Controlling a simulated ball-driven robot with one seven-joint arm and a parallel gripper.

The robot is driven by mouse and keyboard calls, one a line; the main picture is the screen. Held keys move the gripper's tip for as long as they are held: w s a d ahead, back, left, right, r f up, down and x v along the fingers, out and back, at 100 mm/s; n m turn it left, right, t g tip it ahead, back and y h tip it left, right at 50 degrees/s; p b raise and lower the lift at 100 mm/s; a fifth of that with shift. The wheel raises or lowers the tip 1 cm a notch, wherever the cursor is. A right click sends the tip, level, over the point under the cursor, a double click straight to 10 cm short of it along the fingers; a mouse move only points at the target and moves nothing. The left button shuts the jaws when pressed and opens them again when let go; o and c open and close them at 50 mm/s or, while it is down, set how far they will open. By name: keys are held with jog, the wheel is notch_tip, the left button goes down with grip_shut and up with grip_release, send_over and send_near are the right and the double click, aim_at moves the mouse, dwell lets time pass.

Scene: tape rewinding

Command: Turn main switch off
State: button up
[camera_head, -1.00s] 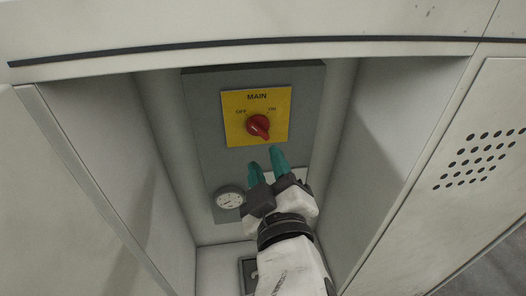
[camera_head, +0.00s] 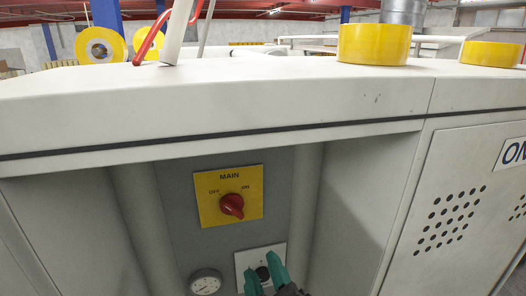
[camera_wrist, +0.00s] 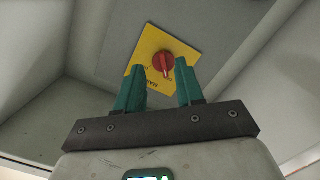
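The main switch is a red rotary knob (camera_head: 232,206) on a yellow plate (camera_head: 213,215) lettered MAIN, with OFF at upper left and ON at upper right. The knob's grip slants from upper left to lower right; I cannot tell which end is its pointer. My gripper (camera_head: 262,262) is below the yellow plate, in front of a white plate (camera_head: 276,248), apart from the knob. In the wrist view, my gripper (camera_wrist: 160,63) has its two teal fingers apart with nothing between them. The red knob (camera_wrist: 163,64) shows beyond them, near the right finger, on the yellow plate (camera_wrist: 148,50).
The switch sits on a grey panel (camera_head: 178,196) inside a recess with pale side walls and an overhanging top edge (camera_head: 215,147). A round gauge (camera_head: 205,282) is at lower left. A perforated door (camera_head: 449,222) is at right. Yellow tape rolls (camera_head: 374,44) stand on top.

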jog(key=s+d+f+m+g+h, duration=0.2)
jog(key=s+d+f+m+g, duration=0.15)
jog(key=d+f, duration=0.65)
jog(key=s+d+f+m+g+h, duration=0.25)
jog(key=d+f+g, duration=0.25)
jog(key=d+f, duration=0.5)
jog(key=s+d+f+m+g, duration=0.2)
jog(key=s+f, duration=0.4)
jog(key=s, duration=0.3)
jog(key=s+d+f+m+g, duration=0.3)
jog(key=s+d+f+g, duration=0.2)
jog(key=s, duration=0.4)
jog(key=shift+s+d+f, duration=0.25)
jog(key=shift+f, duration=0.25)
jog(key=shift+y, duration=0.25)
